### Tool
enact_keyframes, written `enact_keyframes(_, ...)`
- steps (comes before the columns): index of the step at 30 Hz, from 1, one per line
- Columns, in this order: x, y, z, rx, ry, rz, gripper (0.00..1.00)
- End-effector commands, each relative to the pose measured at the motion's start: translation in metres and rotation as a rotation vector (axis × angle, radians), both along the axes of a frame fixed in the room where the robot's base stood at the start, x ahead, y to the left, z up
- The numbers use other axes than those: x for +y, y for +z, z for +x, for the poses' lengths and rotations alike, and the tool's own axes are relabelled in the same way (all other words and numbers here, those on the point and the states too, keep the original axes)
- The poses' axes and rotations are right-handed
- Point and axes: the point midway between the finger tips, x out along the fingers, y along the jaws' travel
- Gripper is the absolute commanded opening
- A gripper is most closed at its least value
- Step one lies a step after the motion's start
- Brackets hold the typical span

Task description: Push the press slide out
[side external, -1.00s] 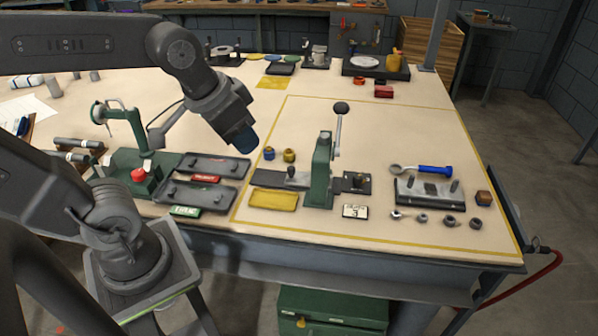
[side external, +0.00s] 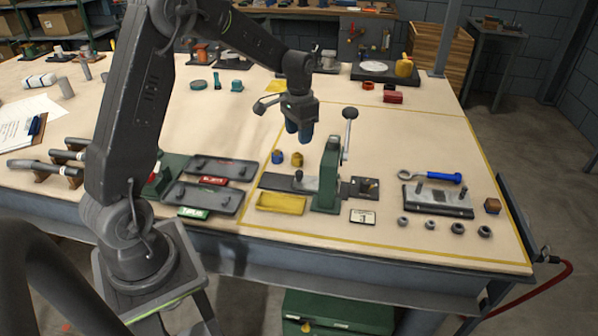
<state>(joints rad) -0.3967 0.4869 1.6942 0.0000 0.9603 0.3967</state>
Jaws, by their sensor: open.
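The green press (side external: 327,178) stands upright near the table's front, with a raised lever ending in a dark ball knob (side external: 350,113). Its dark flat slide (side external: 290,184) runs through the press foot and shows on both sides. A small dark knob (side external: 298,176) stands on the left part of the slide.
A yellow tray (side external: 281,202) lies in front. Dark trays (side external: 209,198) are left; a fixture plate (side external: 437,200) and several small rings are right.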

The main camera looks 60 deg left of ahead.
Motion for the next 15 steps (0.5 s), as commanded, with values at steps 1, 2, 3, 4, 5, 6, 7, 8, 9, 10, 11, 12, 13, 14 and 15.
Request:
enact_keyframes(1, 0.000, -0.005, 0.000, 0.003, 0.000, -0.001, 0.51)
enact_keyframes(2, 0.000, -0.009, 0.000, 0.004, 0.000, -0.002, 0.51)
enact_keyframes(3, 0.000, -0.015, -0.001, 0.004, 0.000, -0.002, 0.51)
enact_keyframes(4, -0.001, -0.020, -0.001, 0.005, 0.000, -0.002, 0.51)
enact_keyframes(5, -0.001, -0.025, -0.001, 0.005, 0.000, -0.002, 0.51)
enact_keyframes(6, -0.001, -0.033, -0.001, 0.006, 0.000, -0.003, 0.51)
enact_keyframes(7, -0.001, -0.039, -0.001, 0.005, 0.000, -0.002, 0.51)
enact_keyframes(8, -0.001, -0.046, -0.001, 0.006, 0.000, -0.002, 0.51)
enact_keyframes(9, -0.001, -0.054, -0.001, 0.006, 0.000, -0.002, 0.51)
enact_keyframes(10, -0.001, -0.060, -0.001, 0.006, 0.000, -0.002, 0.51)
enact_keyframes(11, -0.001, -0.067, -0.001, 0.006, 0.000, -0.002, 0.51)
enact_keyframes(12, -0.001, -0.075, -0.001, 0.006, 0.000, -0.002, 0.51)
enact_keyframes(13, -0.001, -0.081, -0.002, 0.006, 0.000, -0.002, 0.51)
enact_keyframes(14, -0.001, -0.087, -0.002, 0.006, 0.000, -0.002, 0.51)
enact_keyframes(15, -0.001, -0.094, -0.001, 0.005, 0.000, -0.002, 0.51)
